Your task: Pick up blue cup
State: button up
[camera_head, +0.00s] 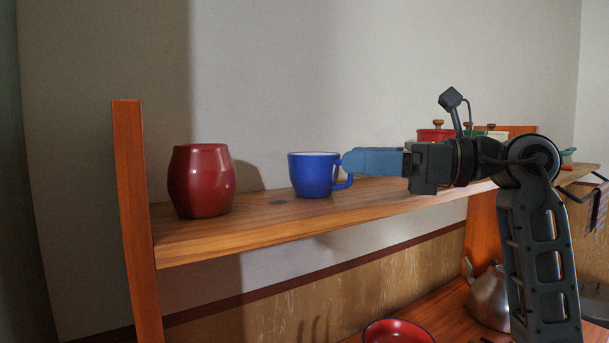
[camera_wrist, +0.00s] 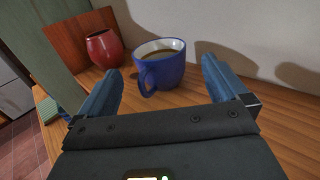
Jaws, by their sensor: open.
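The blue cup (camera_head: 313,175) stands upright on the wooden shelf (camera_head: 262,230), its handle on the right in the head view. In the wrist view the blue cup (camera_wrist: 162,72) shows brown contents and its handle points toward my gripper. My gripper (camera_head: 345,162) comes in from the right at cup height, its blue fingertips close to the handle. In the wrist view my gripper (camera_wrist: 158,78) is open, one finger on each side of the cup's near part. Whether a finger touches the cup I cannot tell.
A red vase (camera_head: 201,181) stands left of the cup, near the shelf's upright end board (camera_head: 136,220). The wall is close behind. Lidded pots (camera_head: 436,134) stand behind my arm. A kettle (camera_head: 489,297) and a red bowl (camera_head: 397,331) sit on the lower surface.

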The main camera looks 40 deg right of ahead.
aim_at(338, 156)
jog(key=p+x, duration=0.2)
jog(key=x, duration=0.4)
jog(key=shift+w+a+r, duration=0.15)
jog(key=shift+w+a, duration=0.05)
jog(key=shift+c, duration=0.3)
jog(key=c, duration=1)
